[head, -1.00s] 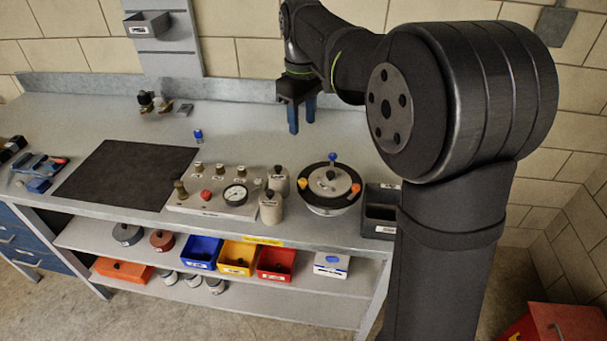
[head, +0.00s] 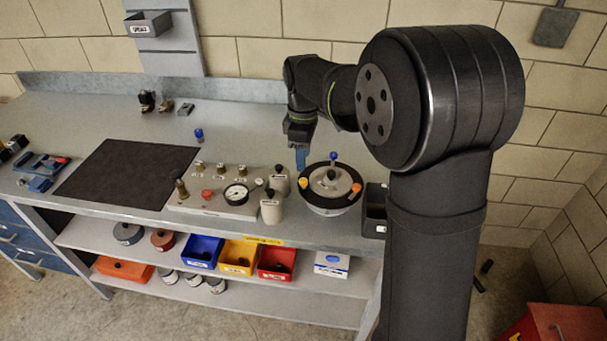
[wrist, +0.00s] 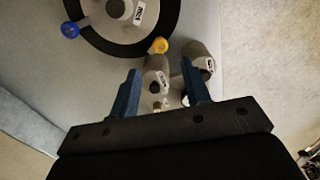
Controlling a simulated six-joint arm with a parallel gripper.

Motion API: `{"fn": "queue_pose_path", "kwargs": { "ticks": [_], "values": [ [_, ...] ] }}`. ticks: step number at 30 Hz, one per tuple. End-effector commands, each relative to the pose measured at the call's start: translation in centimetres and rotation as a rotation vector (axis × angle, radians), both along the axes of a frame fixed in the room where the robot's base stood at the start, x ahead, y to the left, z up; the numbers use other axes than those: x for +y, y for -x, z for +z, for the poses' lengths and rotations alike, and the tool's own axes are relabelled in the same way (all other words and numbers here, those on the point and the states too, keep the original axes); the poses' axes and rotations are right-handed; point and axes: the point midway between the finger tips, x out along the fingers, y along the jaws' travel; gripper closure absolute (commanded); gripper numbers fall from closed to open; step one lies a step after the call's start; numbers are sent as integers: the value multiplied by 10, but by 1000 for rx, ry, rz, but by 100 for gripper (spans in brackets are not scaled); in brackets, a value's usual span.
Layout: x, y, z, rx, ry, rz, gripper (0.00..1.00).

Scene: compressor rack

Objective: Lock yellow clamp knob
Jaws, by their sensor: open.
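The round pot (head: 330,187) with a black rim and grey lid stands at the bench's front right. Its yellow clamp knob (head: 304,183) is on the left side of the rim, a blue knob (head: 333,156) at the back and an orange knob (head: 356,188) at the right. My gripper (head: 300,158) hangs above the bench, behind and left of the pot. In the wrist view my gripper (wrist: 160,92) is open, its two blue fingers apart with nothing held. The yellow knob (wrist: 159,45) lies beyond the fingertips, between their lines; the blue knob (wrist: 70,30) is further left.
Two grey canisters (head: 271,208) stand left of the pot, beside the gauge panel (head: 215,200). In the wrist view the canisters (wrist: 200,62) sit near the fingers. A dark bin (head: 375,210) is right of the pot. The bench behind the panel is mostly clear.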

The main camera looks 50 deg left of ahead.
Motion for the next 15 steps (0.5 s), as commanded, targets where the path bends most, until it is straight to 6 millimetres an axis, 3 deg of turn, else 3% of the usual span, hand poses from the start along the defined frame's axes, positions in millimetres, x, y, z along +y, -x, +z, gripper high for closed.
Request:
{"fn": "queue_pose_path", "kwargs": {
  "ticks": [6, 15],
  "values": [
    [-1, 0, -44, 1, 3, 0, 57],
    [0, 0, -70, 1, 1, -1, 57]
  ]
}}
